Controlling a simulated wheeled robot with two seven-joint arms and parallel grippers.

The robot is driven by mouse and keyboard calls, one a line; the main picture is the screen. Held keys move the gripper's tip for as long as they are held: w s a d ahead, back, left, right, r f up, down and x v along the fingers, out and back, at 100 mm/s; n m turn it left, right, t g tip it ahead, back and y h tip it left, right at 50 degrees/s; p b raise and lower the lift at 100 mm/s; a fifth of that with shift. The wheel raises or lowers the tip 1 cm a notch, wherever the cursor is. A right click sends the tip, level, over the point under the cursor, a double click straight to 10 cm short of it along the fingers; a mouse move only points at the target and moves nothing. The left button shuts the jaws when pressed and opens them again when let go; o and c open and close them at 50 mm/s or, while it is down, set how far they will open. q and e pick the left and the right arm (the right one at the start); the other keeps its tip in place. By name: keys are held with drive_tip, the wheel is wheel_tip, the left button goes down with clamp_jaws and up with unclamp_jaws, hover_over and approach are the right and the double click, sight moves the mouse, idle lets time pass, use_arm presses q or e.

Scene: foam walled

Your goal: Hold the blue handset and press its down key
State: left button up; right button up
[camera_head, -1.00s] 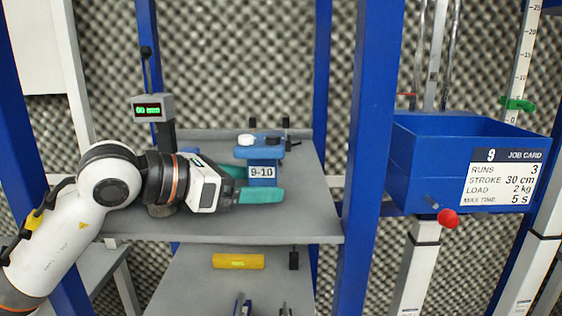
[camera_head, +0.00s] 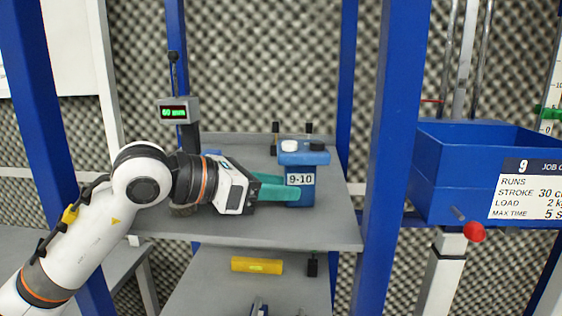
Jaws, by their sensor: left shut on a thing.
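The blue handset (camera_head: 299,195) stands upright on the grey shelf, with a white "9-10" label on its front. Its wider blue top carries a white round key (camera_head: 289,147) and a dark key (camera_head: 317,146); I cannot read which is down. My left gripper (camera_head: 290,187) comes in from the left, its teal fingers shut on the handset's body below the top. The far finger is partly hidden behind the handset. My right gripper is not in view.
A post with a green-lit display (camera_head: 174,112) stands behind my left wrist. The grey shelf (camera_head: 335,229) is bare in front of the handset. Blue uprights flank the shelf; a blue bin (camera_head: 450,185) with a job card hangs right.

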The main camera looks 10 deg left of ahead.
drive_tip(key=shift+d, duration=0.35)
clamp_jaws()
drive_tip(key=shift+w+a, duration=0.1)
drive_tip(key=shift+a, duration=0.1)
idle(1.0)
